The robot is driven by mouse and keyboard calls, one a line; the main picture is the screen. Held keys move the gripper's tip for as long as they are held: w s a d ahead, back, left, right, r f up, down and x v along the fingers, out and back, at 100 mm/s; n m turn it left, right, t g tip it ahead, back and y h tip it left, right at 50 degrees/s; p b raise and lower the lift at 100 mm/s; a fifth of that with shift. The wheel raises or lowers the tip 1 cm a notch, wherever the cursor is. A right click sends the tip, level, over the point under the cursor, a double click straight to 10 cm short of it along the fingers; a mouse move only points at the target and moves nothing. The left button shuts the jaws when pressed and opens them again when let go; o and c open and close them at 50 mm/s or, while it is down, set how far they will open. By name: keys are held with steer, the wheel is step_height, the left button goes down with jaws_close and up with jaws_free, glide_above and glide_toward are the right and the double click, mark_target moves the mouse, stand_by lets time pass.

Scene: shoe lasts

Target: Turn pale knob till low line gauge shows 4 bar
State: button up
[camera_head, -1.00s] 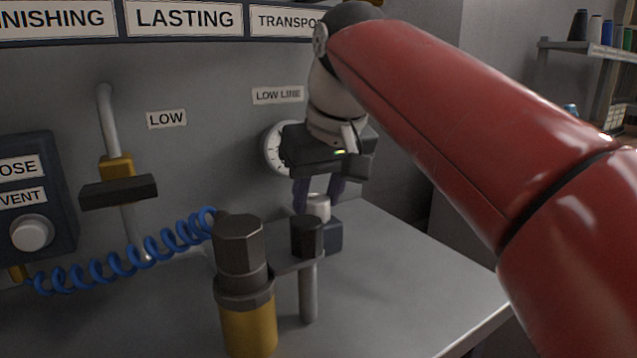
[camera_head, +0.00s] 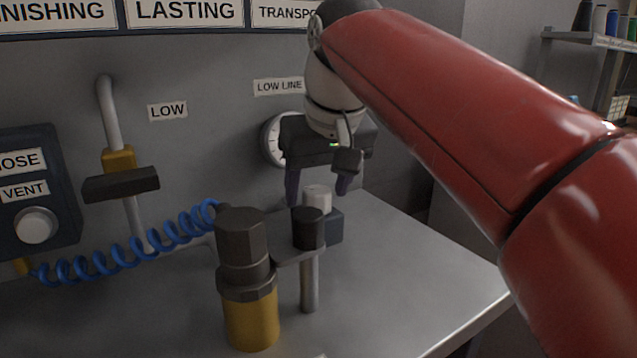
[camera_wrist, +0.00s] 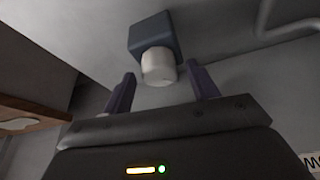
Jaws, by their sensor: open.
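The pale knob (camera_head: 317,197) sits on top of a dark blue-grey block at the back of the bench. In the wrist view the pale knob (camera_wrist: 158,67) lies between and just beyond my fingertips. My gripper (camera_head: 318,192) is open, with one finger on each side of the knob and gaps on both sides in the wrist view (camera_wrist: 160,80). The low line gauge (camera_head: 274,140) is on the wall under its LOW LINE label (camera_head: 279,86). My gripper hides most of its dial, so I cannot read it.
A yellow and dark grey fitting (camera_head: 248,285) and a black-capped post (camera_head: 308,230) stand in front of the knob block. A blue coiled hose (camera_head: 130,260), a yellow valve with a dark handle (camera_head: 121,183) and a VENT box (camera_head: 35,190) are at left. Bench front right is clear.

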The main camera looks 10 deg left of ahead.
steer(key=shift+r, duration=0.1)
steer(key=p+v, duration=0.1)
steer(key=v, duration=0.6)
steer(key=shift+s+r+p, duration=0.15)
steer(key=shift+r+p, duration=0.1)
steer(key=shift+p, duration=0.05)
